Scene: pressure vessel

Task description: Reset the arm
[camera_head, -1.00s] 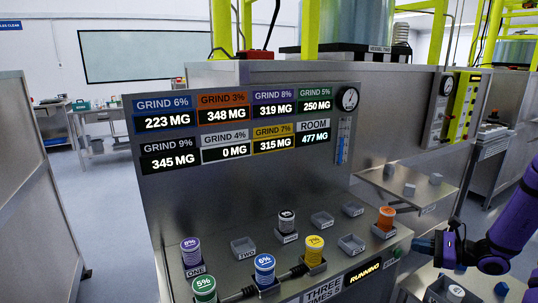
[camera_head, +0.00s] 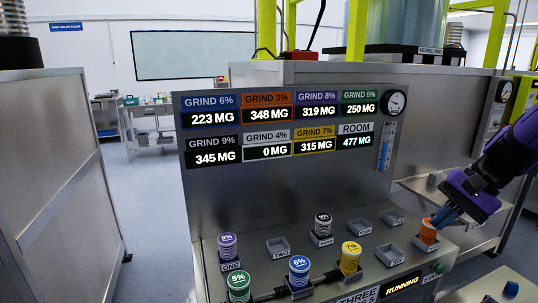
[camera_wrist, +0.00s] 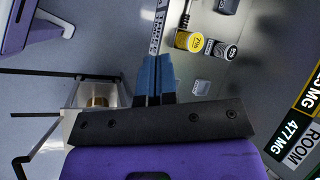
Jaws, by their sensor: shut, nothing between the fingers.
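My gripper (camera_head: 439,219) is at the right in the head view, with its purple wrist coming in from the right edge. Its blue fingers are together with nothing between them. In the head view the fingertips overlap the top of the orange canister (camera_head: 428,232); I cannot tell whether they touch it. The wrist view shows the shut blue fingers (camera_wrist: 155,78) in the middle, pointing over the console. The orange canister's grip area is hidden from the wrist view.
The console holds purple (camera_head: 228,246), green (camera_head: 238,287), blue (camera_head: 299,271), yellow (camera_head: 350,257) and black-and-white (camera_head: 323,224) canisters, plus several empty grey sockets (camera_head: 278,247). The readout panel (camera_head: 285,130) stands behind. A metal cabinet (camera_head: 65,170) stands at left. Open floor lies beyond.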

